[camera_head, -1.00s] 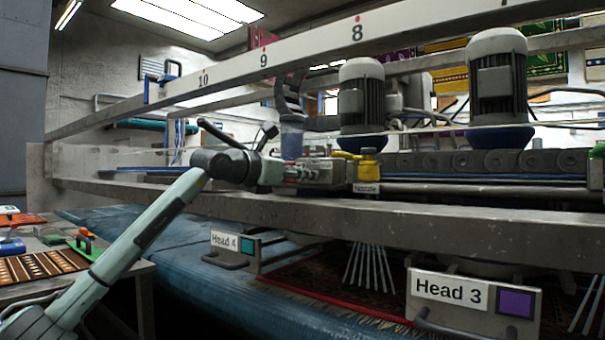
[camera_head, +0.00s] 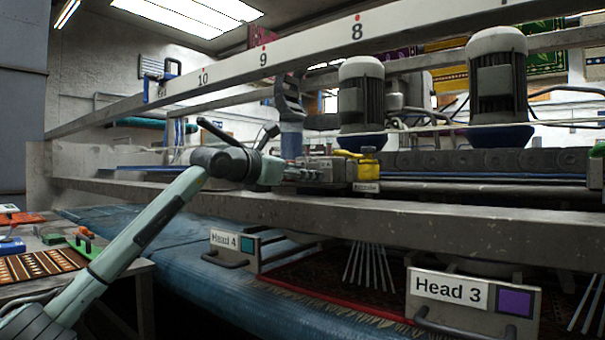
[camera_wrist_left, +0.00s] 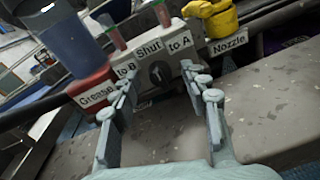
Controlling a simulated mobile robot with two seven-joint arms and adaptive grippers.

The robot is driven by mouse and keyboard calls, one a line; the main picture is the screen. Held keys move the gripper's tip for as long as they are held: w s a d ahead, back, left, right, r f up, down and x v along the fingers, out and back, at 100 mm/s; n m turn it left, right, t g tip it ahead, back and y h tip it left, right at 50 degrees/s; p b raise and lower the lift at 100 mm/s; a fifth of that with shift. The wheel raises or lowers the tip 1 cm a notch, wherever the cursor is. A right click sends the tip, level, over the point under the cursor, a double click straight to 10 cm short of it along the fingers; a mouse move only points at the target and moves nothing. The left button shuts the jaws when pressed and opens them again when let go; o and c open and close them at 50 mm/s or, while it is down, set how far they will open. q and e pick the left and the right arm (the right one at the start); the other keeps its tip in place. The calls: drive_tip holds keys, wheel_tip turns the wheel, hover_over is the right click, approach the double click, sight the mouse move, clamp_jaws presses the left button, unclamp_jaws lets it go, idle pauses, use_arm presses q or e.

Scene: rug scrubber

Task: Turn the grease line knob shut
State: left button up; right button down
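The grease line knob (camera_wrist_left: 158,73) is a small dark round piece on the grey valve block in the left wrist view. Labels "to B" (camera_wrist_left: 124,69), "Shut" (camera_wrist_left: 149,48) and "to A" (camera_wrist_left: 180,42) surround it. My left gripper (camera_wrist_left: 160,72) is open, with one fingertip on each side of the knob. I cannot tell whether either fingertip touches it. In the head view my left gripper (camera_head: 297,173) reaches the valve block (camera_head: 332,168) from the left, and I cannot make out the knob there. My right gripper is not in view.
A yellow nozzle valve (camera_wrist_left: 214,18) stands right of the block. A blue jar (camera_wrist_left: 66,38) on a red base stands left of it. A grey beam (camera_head: 300,213) runs below, and motors (camera_head: 361,95) stand behind. A side table (camera_head: 120,268) is at lower left.

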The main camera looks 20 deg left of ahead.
use_arm(q)
drive_tip(key=shift+s+a, duration=0.25)
drive_tip(key=shift+s, duration=0.1)
drive_tip(key=v, duration=1.1)
drive_tip(key=shift+s, duration=0.15)
drive_tip(key=shift+d, duration=0.1)
